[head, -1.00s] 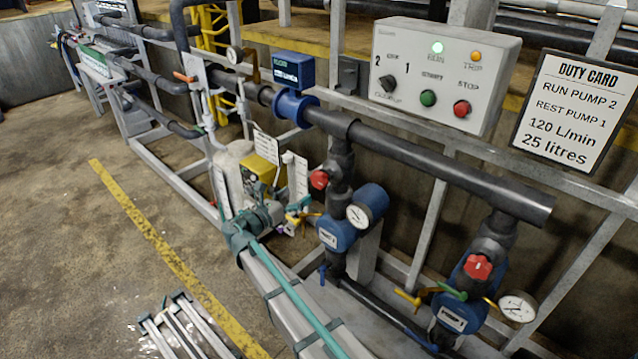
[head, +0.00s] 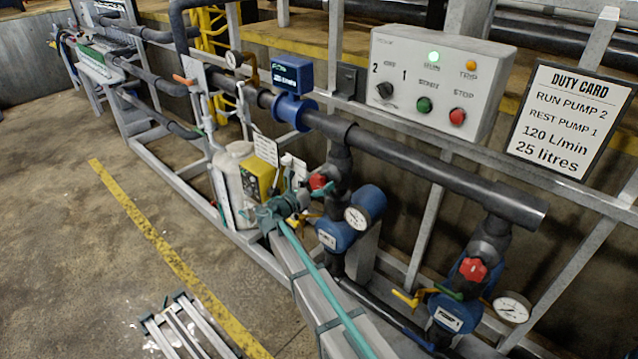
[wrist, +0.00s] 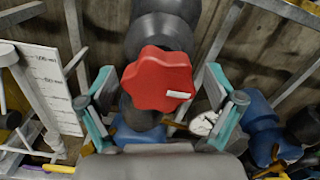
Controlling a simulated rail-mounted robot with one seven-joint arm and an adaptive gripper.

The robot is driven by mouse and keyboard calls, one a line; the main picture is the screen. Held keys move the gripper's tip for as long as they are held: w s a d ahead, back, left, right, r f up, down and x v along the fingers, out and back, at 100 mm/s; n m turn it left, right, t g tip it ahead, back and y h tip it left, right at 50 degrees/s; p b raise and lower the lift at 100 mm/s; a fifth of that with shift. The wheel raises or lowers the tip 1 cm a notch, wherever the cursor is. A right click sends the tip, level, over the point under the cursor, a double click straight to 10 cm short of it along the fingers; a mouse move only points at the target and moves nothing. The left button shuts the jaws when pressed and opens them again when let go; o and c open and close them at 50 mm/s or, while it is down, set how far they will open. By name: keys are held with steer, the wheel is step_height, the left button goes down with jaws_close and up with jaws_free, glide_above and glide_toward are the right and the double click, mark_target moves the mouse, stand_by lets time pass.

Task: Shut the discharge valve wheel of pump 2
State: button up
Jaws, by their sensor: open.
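The red valve wheel of the left pump (head: 319,181) sits on the dark vertical pipe above that blue pump (head: 333,232). The pump's small label is too small to read surely. My gripper (head: 299,194) is open just left of this wheel. In the wrist view the lobed red wheel (wrist: 158,80) fills the middle, with a small white mark on its face. My gripper (wrist: 163,92) has one teal-and-grey finger on each side of it, and gaps show between fingers and wheel. I cannot tell how far the valve is turned.
A second red wheel (head: 473,270) stands on the right pump. The control box (head: 425,85) has a lit green lamp. The duty card (head: 570,118) says run pump 2. A yellow box (head: 259,178) and a white container (head: 231,172) stand left of my gripper.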

steer(key=c, duration=1.1)
steer(key=shift+c, duration=0.2)
steer(key=shift+f+m+b, duration=0.1)
steer(key=shift+m+b, duration=0.2)
steer(key=shift+b, duration=0.2)
